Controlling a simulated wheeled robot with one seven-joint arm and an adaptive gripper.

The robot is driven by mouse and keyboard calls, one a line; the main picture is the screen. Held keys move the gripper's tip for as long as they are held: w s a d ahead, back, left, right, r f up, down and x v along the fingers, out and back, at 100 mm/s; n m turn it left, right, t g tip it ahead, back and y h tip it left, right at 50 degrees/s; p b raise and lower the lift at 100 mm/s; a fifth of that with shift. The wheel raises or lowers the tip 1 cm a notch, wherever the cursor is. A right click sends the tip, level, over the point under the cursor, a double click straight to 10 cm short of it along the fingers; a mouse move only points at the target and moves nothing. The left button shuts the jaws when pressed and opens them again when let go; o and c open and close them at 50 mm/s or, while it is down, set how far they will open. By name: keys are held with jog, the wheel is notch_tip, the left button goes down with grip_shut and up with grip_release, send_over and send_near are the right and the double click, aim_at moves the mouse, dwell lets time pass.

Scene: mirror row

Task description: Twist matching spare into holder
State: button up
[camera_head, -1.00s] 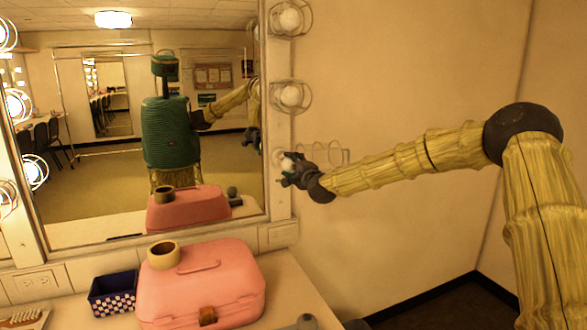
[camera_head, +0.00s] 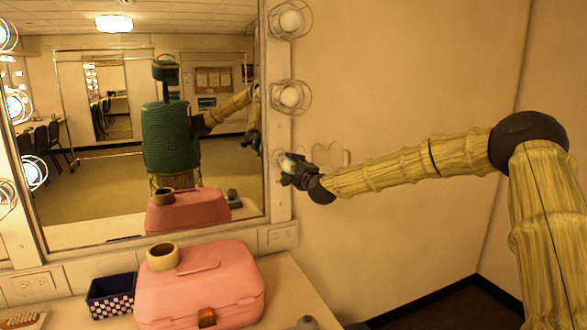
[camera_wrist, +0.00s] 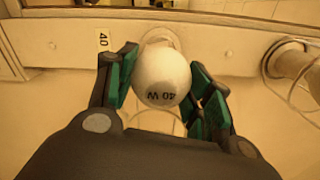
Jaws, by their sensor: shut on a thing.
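A white round bulb marked "40 W" (camera_wrist: 162,78) sits between the green-padded fingers of my gripper (camera_wrist: 163,88). My gripper is shut on it. The round holder (camera_wrist: 160,40) is right behind the bulb on the mirror frame, with a "40" label (camera_wrist: 103,39) to its left. The bulb hides most of the holder, so I cannot tell how far its base is in. In the head view my gripper (camera_head: 288,172) is at the lowest visible fixture on the mirror's right side, and the bulb (camera_head: 287,163) shows only in part.
A wire guard (camera_head: 345,153) stands out beside my gripper. Two caged bulbs are above it, one upper (camera_head: 290,20) and one lower (camera_head: 291,95). The mirror (camera_head: 100,200) reflects me.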

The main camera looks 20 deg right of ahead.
jog(key=shift+f+m+b, duration=0.1)
jog(key=shift+m+b, duration=0.8)
jog(key=shift+b, duration=0.15)
jog(key=o, duration=0.9)
jog(key=shift+o, duration=0.2)
